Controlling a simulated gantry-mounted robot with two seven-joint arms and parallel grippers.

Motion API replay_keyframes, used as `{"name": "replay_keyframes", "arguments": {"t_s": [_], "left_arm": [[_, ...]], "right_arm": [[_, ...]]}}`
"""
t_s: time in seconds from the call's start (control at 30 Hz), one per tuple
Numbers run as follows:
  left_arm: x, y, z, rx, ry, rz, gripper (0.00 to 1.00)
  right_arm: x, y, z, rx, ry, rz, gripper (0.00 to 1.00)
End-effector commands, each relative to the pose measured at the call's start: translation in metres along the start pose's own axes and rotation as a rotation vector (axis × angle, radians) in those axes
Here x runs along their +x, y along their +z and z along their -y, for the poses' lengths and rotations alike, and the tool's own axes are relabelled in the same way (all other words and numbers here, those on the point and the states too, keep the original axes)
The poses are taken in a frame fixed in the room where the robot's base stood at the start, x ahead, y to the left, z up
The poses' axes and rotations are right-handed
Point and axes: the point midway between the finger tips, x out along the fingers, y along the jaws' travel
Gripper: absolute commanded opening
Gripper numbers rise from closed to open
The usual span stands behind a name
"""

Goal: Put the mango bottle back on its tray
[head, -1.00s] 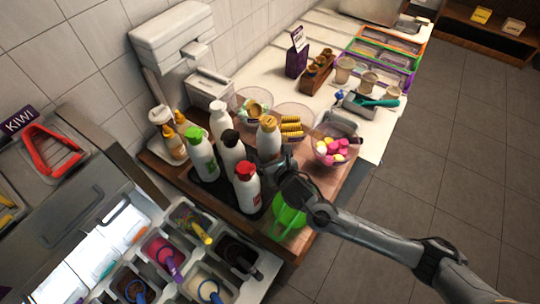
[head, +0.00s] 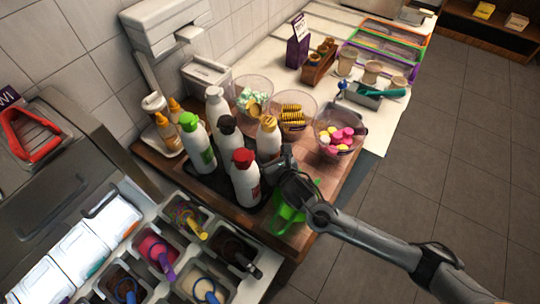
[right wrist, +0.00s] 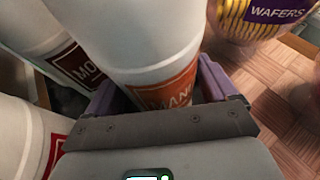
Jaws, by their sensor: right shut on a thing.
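The mango bottle (head: 268,145) is white with a tan-gold cap and stands upright at the right of the bottle group in the head view. In the right wrist view its orange label (right wrist: 170,92) sits between the purple fingers of my right gripper (right wrist: 165,100), which is shut on it. The black bottle tray (head: 203,181) shows under the other bottles. The mango bottle's base is hidden behind my gripper and the red-capped bottle (head: 245,182), so I cannot tell if it touches the tray. My left gripper is in no view.
White bottles with green (head: 196,145), black (head: 229,145) and white caps stand close to the left. A wafer bowl (head: 292,116) is just behind, and a candy bowl (head: 338,136) is to the right. A green item (head: 287,218) lies below my gripper.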

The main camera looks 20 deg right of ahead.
Motion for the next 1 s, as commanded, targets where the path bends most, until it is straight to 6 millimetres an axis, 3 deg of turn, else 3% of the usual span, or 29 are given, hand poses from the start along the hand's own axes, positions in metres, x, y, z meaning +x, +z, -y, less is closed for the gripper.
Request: {"name": "replay_keyframes", "arguments": {"t_s": [0.27, 1.0], "left_arm": [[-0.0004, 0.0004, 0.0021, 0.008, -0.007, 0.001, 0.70], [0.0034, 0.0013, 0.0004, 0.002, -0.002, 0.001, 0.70]], "right_arm": [[-0.0006, 0.0057, 0.0000, 0.004, 0.001, 0.010, 0.56], [0.0031, -0.0030, -0.0002, 0.003, 0.001, 0.010, 0.56]]}}
